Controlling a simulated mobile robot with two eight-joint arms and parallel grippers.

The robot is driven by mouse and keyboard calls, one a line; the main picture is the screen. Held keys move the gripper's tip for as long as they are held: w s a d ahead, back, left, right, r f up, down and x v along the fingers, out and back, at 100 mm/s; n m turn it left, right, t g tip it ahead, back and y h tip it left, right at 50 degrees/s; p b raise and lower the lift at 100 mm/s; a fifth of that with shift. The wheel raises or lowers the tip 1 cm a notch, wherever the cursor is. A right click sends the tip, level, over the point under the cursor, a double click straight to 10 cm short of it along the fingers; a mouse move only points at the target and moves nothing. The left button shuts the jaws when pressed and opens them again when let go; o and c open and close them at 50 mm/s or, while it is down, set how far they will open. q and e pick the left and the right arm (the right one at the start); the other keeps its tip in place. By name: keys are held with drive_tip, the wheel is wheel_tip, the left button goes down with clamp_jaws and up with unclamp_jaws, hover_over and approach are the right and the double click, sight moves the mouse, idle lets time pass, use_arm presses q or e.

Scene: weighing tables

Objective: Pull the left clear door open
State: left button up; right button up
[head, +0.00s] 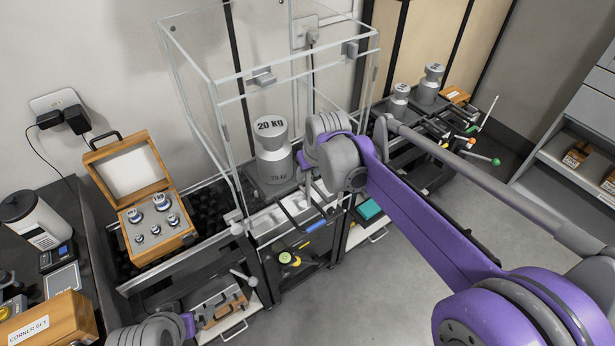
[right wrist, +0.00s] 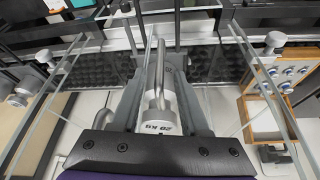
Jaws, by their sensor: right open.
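The clear case (head: 296,57) has thin glass panels, and its left clear door (head: 241,150) appears to be at the front left. I cannot tell for certain whether that door is shut. A grey 20 kg weight (head: 271,160) stands upright inside; it also shows in the right wrist view (right wrist: 162,128). Contact is unclear. My left gripper is out of view.
An open wooden box of small weights (head: 155,205) stands left of the case. Metal weights (head: 430,85) stand on the rack at right. A closed wooden box (head: 50,318) is at lower left. Grey floor (head: 370,275) is open in front.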

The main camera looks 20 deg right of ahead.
sight(308, 176)
drive_tip(key=shift+x, duration=1.65)
clamp_jaws()
